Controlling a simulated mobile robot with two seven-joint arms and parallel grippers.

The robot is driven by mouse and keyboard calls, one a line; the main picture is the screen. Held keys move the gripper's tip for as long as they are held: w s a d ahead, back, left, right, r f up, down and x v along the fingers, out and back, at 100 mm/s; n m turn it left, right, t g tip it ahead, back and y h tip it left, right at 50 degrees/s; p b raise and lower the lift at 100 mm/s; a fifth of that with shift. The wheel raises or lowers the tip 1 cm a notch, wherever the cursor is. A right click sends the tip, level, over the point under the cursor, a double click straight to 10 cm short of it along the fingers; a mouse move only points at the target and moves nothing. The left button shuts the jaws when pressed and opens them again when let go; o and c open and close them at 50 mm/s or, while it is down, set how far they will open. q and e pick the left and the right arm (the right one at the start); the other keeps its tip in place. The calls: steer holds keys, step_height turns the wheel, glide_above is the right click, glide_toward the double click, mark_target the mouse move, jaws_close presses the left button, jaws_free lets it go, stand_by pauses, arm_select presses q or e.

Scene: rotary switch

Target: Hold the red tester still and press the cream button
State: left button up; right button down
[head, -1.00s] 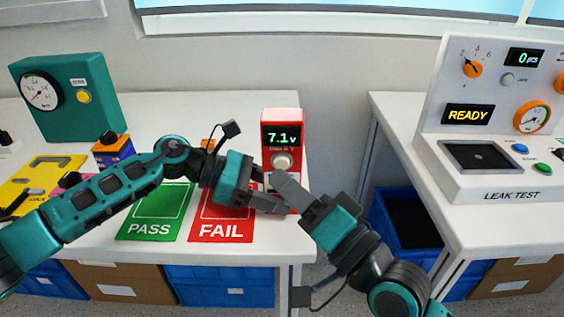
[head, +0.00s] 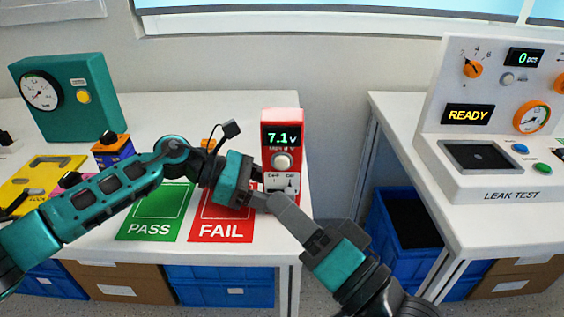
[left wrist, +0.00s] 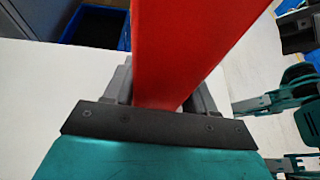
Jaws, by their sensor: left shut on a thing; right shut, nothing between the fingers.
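The red tester (head: 299,160) stands upright at the right end of the white table, its display reading 7.1v. The round cream button (head: 283,161) on its front is in full view with nothing touching it. My left gripper (head: 263,196) is shut on the tester's lower part; the left wrist view shows the red body (left wrist: 190,50) between its fingers. My right gripper (head: 275,203) is shut and empty. Its tips are below the button, in front of the tester's lower front. They overlap the left fingers in the picture; I cannot tell whether they touch.
Green PASS (head: 152,215) and red FAIL (head: 222,228) mats lie left of the tester. A teal gauge box (head: 75,112) stands at the back left. A leak test station (head: 490,130) is on the separate right table. A blue bin (head: 395,238) sits in the gap.

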arm_select(q)
steer(key=o, duration=1.1)
steer(key=shift+o, duration=0.2)
